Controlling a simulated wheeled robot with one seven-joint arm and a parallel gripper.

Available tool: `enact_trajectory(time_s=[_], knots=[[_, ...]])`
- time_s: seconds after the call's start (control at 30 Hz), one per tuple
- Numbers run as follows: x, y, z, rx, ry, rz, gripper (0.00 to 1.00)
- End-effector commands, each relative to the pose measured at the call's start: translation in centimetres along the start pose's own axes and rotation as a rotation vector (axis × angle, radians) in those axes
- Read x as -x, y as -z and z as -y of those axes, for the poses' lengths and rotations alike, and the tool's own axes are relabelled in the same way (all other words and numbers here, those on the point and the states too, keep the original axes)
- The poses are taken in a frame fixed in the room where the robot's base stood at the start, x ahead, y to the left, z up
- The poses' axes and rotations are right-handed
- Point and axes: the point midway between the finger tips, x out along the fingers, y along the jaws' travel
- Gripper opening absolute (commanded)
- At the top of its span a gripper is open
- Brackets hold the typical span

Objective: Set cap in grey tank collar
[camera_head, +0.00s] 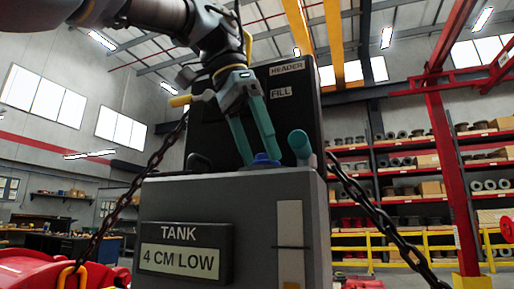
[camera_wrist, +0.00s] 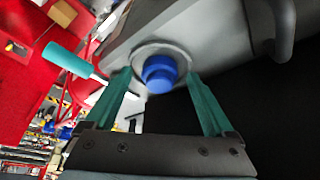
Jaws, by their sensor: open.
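The blue cap (camera_head: 265,158) is on top of the grey tank (camera_head: 190,205), which is labelled "TANK 4 CM LOW". In the wrist view the cap (camera_wrist: 159,74) sits in the middle of the round grey collar (camera_wrist: 181,53) and appears upright in it; how deep it sits I cannot tell. My gripper (camera_head: 261,161) points down over the cap with its teal fingers spread. In the wrist view my gripper (camera_wrist: 159,82) has one finger on each side of the cap, with gaps between fingers and cap. The collar is mostly hidden in the head view.
A teal-ended handle (camera_head: 300,146) stands right of the cap on the tank top; it also shows in the wrist view (camera_wrist: 67,58). A dark panel (camera_head: 296,105) marked "HEADER" and "FILL" rises behind. Chains (camera_head: 375,215) hang at both sides.

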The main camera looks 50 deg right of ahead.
Motion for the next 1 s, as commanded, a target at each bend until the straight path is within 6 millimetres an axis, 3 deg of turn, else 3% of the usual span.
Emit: enact_trajectory(time_s=[0.17,0.47,0.6,1.0], knots=[[0.8,0.2,0.0,0.0,0.0,0.0,0.88],[5.7,0.3,0.1,0.0,0.002,-0.002,0.88],[6.9,0.3,0.1,0.0,0.0,-0.001,0.88],[7.8,0.1,0.0,0.0,0.0,0.0,0.88]])
